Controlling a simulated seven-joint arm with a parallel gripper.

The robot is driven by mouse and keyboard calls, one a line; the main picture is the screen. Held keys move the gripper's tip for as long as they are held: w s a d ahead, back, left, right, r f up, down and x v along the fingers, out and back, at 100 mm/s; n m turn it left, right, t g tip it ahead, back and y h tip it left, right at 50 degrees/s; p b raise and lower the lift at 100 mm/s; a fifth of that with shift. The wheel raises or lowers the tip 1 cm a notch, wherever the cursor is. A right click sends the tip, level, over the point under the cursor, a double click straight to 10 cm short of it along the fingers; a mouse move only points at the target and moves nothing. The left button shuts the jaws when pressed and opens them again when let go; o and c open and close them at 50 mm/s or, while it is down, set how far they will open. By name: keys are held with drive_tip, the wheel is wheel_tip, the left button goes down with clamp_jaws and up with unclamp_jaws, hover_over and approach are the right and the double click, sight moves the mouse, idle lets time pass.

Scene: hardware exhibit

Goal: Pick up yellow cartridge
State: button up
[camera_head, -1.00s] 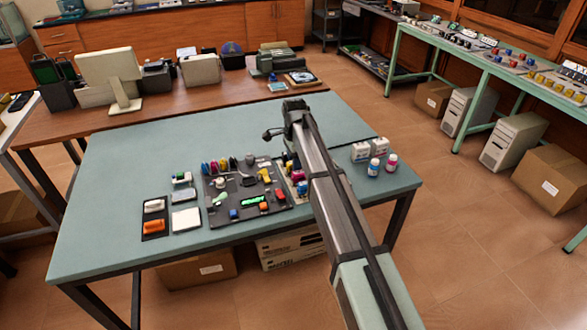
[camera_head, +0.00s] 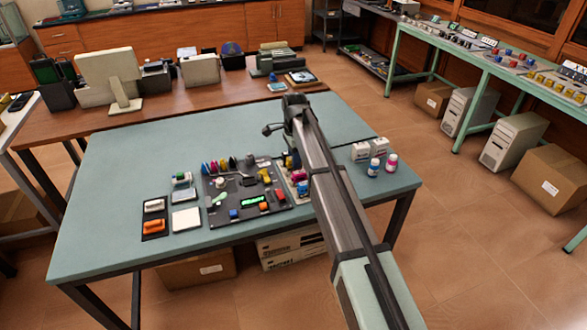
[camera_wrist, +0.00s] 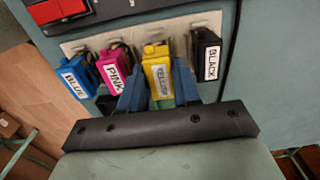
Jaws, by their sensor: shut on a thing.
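The yellow cartridge (camera_wrist: 157,75), with a white label reading YELLOW, is between the two blue fingers of my gripper (camera_wrist: 158,88) in the wrist view. The fingers are shut on its sides. It stands in a row on a pale holder strip (camera_wrist: 135,38), between the pink cartridge (camera_wrist: 115,70) and the black cartridge (camera_wrist: 208,55). I cannot tell whether it is still seated in the strip.
A blue cartridge (camera_wrist: 78,78) stands left of the pink one. In the head view a dark panel with knobs and buttons (camera_head: 222,208) lies left of the arm. White boxes (camera_head: 361,151) and small bottles (camera_head: 391,163) stand at right. The table's back left is clear.

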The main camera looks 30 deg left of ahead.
drive_tip(key=shift+r, duration=2.3)
drive_tip(key=o, duration=0.4)
drive_tip(key=c, duration=0.4)
drive_tip(key=shift+o, duration=0.2)
